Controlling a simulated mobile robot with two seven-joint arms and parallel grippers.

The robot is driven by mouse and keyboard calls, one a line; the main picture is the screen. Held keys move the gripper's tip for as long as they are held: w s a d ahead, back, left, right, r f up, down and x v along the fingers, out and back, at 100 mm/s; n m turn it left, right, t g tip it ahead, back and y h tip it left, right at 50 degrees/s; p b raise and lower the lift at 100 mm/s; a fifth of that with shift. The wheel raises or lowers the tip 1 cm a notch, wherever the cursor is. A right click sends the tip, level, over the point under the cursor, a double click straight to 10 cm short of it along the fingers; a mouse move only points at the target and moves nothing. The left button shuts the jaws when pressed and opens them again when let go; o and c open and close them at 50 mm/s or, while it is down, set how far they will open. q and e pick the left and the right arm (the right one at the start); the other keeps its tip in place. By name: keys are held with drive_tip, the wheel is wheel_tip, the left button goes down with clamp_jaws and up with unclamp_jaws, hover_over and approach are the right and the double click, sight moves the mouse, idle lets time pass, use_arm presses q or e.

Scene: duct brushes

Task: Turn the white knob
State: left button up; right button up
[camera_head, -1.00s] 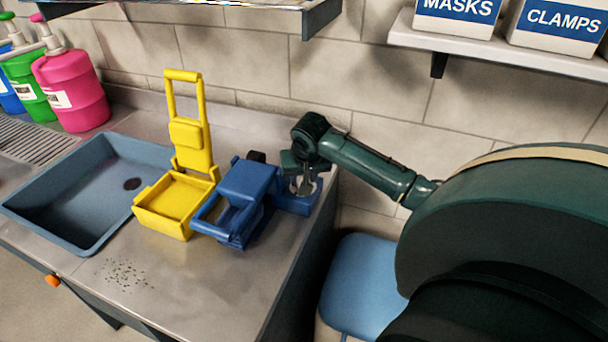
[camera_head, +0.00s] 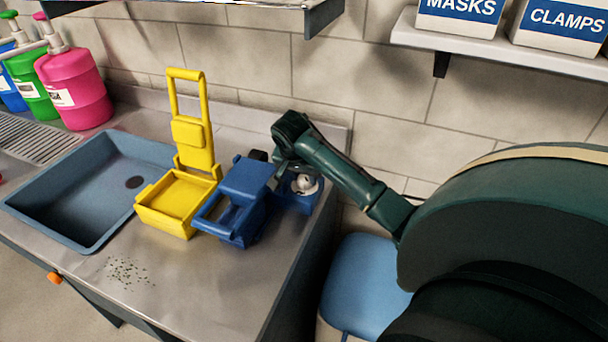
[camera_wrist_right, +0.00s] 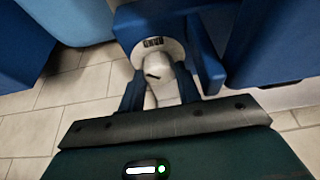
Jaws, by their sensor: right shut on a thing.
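The white knob (camera_head: 305,184) sits on the right end of a blue machine (camera_head: 244,190) near the counter's right edge. My right gripper (camera_head: 293,176) reaches it from the upper right. In the right wrist view the white knob (camera_wrist_right: 160,72) lies between the two dark fingers of the gripper (camera_wrist_right: 161,84), which is shut on it. A dark mark shows on the knob, and a round pale plate with dark printing (camera_wrist_right: 152,44) is behind it. My left gripper is not in view.
A yellow press-like device (camera_head: 180,199) stands left of the blue machine, beside a sunken blue-grey sink (camera_head: 80,222). Coloured jugs (camera_head: 75,90) stand at the back left. A blue stool seat (camera_head: 362,285) is below the counter's right edge. The front counter is mostly clear.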

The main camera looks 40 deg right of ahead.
idle(0.3)
drive_tip(key=o, duration=1)
drive_tip(key=shift+s+r, duration=0.1)
drive_tip(key=shift+c, duration=0.2)
drive_tip(key=shift+r, duration=0.1)
